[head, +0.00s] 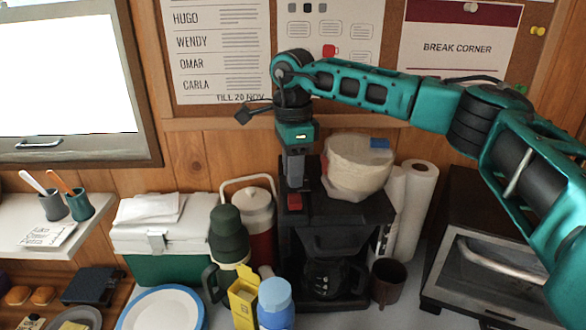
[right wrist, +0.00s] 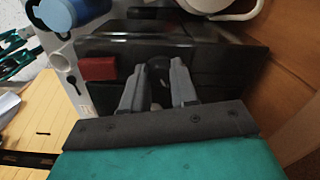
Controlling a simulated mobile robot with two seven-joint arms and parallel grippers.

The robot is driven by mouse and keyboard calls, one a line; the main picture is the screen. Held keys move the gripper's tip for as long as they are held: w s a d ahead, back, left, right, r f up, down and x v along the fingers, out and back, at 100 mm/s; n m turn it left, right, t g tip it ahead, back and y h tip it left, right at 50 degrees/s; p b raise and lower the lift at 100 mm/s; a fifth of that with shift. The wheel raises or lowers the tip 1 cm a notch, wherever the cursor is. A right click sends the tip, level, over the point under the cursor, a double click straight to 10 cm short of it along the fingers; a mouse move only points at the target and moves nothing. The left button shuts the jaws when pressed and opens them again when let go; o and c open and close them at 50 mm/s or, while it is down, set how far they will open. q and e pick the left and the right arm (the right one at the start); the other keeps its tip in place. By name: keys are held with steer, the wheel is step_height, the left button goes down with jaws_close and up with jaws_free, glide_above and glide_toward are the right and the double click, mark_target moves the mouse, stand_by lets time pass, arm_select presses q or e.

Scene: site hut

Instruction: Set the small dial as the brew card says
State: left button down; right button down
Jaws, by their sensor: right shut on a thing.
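The black coffee maker (head: 350,212) stands against the wall with a dark glass jug (head: 328,277) in it. A red switch (head: 294,201) is on its left side, and it also shows in the right wrist view (right wrist: 98,68). My right gripper (head: 295,182) points down at the machine just behind the switch. In the right wrist view its fingers (right wrist: 160,82) are close around a small dark round dial (right wrist: 158,70), mostly hidden between them. The dial's mark cannot be read. A pinned sheet (head: 330,30) with small squares and a red mug may be the brew card; its text is unreadable.
A paper filter bowl (head: 357,166) sits on the machine's top, close right of my gripper. A red jug (head: 255,218) and green flask (head: 228,237) stand left. Paper rolls (head: 415,205), a brown mug (head: 388,280) and an oven (head: 490,250) stand right.

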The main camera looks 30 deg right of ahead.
steer(key=m, duration=1.1)
stand_by(0.3)
steer(key=shift+r+m, duration=0.1)
steer(key=shift+m, duration=0.3)
steer(key=c, duration=0.9)
jaws_free()
step_height(320, 180, up, 13)
steer(key=shift+f, duration=0.1)
